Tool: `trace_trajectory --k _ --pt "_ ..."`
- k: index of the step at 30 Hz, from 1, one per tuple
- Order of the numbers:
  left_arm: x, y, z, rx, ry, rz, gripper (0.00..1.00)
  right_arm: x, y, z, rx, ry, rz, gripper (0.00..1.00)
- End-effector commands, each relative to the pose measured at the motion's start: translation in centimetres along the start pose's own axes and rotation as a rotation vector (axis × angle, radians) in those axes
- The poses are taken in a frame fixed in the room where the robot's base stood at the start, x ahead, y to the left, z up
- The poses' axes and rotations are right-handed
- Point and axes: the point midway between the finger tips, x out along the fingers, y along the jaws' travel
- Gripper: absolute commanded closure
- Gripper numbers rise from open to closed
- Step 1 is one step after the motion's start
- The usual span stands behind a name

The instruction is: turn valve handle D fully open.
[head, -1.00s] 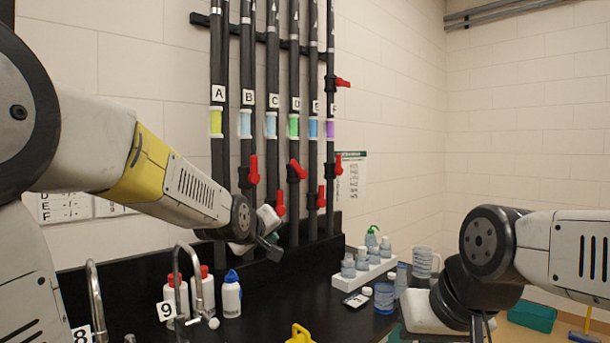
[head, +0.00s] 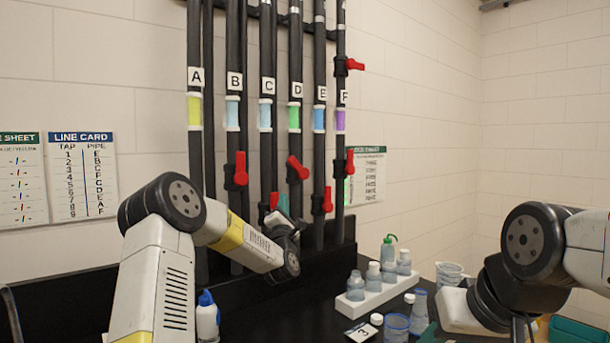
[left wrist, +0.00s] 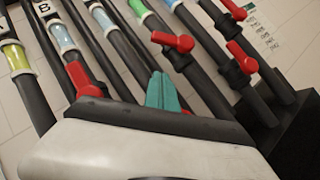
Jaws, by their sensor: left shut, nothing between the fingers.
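Valve handle D (head: 297,168) is the red lever on pipe D, below the green band; it tilts up to the left, off the pipe's line. It also shows in the left wrist view (left wrist: 172,42). My left gripper (head: 283,206) is shut and empty, low in front of pipes C and D, beneath handle D and apart from it. Its teal fingertips (left wrist: 165,93) point at the pipes and partly cover the red handle of C. My right arm is at the right; only a white part of its hand shows, and its fingers cannot be made out clearly.
Red handle B (head: 240,168) is left of D, and red handles E (head: 327,201) and F (head: 350,162) are to the right, close by. A white rack (head: 375,296) with several bottles stands on the black bench. A white bottle (head: 207,318) stands near my left arm.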

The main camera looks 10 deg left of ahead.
Motion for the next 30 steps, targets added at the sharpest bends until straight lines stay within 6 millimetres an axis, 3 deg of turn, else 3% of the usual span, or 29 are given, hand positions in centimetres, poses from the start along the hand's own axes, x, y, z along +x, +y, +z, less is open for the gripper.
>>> trace_trajectory --k 14,28,30 --pt "0.9 0.0 0.0 -0.003 0.000 0.003 1.00 0.0 0.0 0.0 0.000 0.000 0.000 0.60" --pt "9.9 0.0 0.0 -0.003 0.000 0.004 1.00 0.0 0.0 0.0 0.000 0.000 0.000 0.60" --pt "10.8 0.0 0.9 -0.005 -0.003 0.003 1.00 0.0 0.0 0.0 0.000 0.000 0.000 0.60"
